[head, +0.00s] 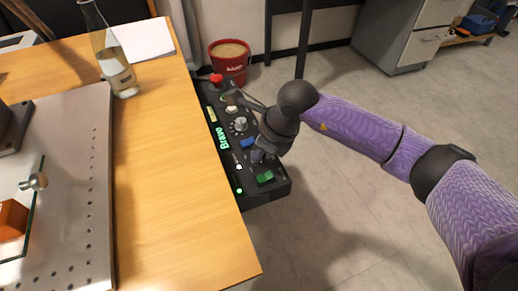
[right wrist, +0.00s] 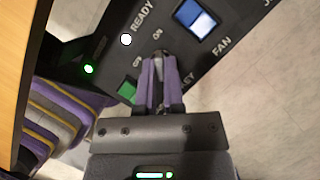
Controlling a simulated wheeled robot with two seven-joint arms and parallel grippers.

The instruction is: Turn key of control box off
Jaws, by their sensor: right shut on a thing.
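The black control box (head: 270,191) hangs at the right edge of the wooden table, with a lit green "Bravo" label. In the right wrist view the gripper (right wrist: 160,62) is shut on the key (right wrist: 159,55), beside the ON, OFF and KEY labels. Only a little of the key's metal shows between the fingertips, so its exact angle is hard to tell. A white light (right wrist: 126,39) by READY and a green light (right wrist: 88,69) are lit. My left gripper is not in view.
The box also has a red button (head: 216,78), a white knob (head: 240,124), a blue switch (head: 248,142) and a green button (head: 265,177). A bottle (head: 118,68) stands on the table (head: 165,170). A red bucket (head: 229,66) is behind the box. The floor at right is open.

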